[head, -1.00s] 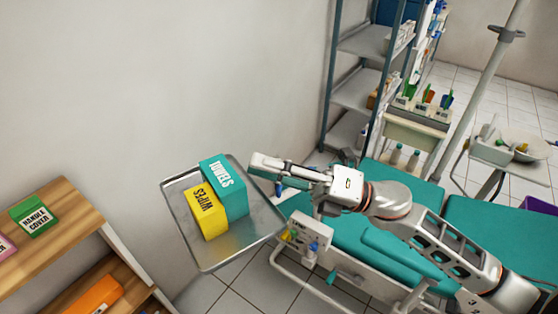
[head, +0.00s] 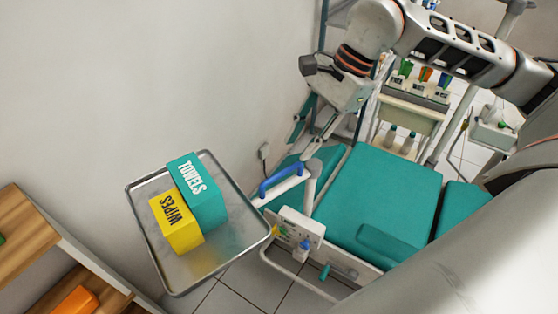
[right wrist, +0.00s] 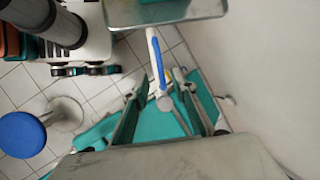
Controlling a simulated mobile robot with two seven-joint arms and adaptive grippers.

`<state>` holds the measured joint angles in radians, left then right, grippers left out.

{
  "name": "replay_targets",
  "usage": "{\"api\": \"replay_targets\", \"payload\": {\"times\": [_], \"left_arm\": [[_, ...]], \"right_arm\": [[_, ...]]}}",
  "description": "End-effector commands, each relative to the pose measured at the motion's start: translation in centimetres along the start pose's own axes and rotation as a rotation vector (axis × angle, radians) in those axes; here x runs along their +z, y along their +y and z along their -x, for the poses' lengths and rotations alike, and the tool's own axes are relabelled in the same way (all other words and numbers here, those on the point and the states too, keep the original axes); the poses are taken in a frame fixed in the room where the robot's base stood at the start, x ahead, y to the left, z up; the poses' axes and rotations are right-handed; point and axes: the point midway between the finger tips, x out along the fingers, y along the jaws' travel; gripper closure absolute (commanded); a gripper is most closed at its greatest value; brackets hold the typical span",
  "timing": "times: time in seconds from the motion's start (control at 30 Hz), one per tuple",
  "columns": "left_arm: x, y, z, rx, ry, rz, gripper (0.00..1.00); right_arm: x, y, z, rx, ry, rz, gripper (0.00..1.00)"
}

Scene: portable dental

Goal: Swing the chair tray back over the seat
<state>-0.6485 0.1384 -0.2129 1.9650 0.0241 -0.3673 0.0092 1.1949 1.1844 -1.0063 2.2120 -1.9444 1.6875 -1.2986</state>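The metal chair tray (head: 240,235) hangs to the left of the teal chair seat (head: 385,195), clear of it. It carries a teal TOWELS box (head: 197,192) and a yellow WIPES box (head: 176,222). A blue handle (head: 281,182) sits on the tray's pale arm, between tray and chair. My right gripper (head: 318,140) is above and to the right of the handle, pointing down. In the right wrist view, its fingers (right wrist: 160,95) are spread and empty, with the blue handle (right wrist: 157,62) and arm beyond them; contact is not visible. My left gripper is out of view.
Wooden shelves (head: 60,245) stand at the lower left, and a plain wall is behind the tray. A cart (head: 412,112) with bottles is behind the chair. A blue stool (right wrist: 22,135) shows in the right wrist view. Tiled floor lies under the tray.

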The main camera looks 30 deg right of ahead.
Motion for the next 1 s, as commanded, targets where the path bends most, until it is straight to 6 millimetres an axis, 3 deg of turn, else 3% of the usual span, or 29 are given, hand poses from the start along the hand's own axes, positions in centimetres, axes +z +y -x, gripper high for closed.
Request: {"api": "replay_targets", "payload": {"times": [0.5,0.87,1.0], "left_arm": [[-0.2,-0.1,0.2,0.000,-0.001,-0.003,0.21],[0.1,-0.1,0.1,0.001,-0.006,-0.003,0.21],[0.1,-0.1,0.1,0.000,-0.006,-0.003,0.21]], "right_arm": [[0.2,0.1,-6.8,0.004,-0.005,-0.002,0.74],[0.1,0.1,-7.5,0.002,-0.004,-0.002,0.74],[0.1,0.1,-7.5,0.002,-0.004,-0.002,1.00]]}}
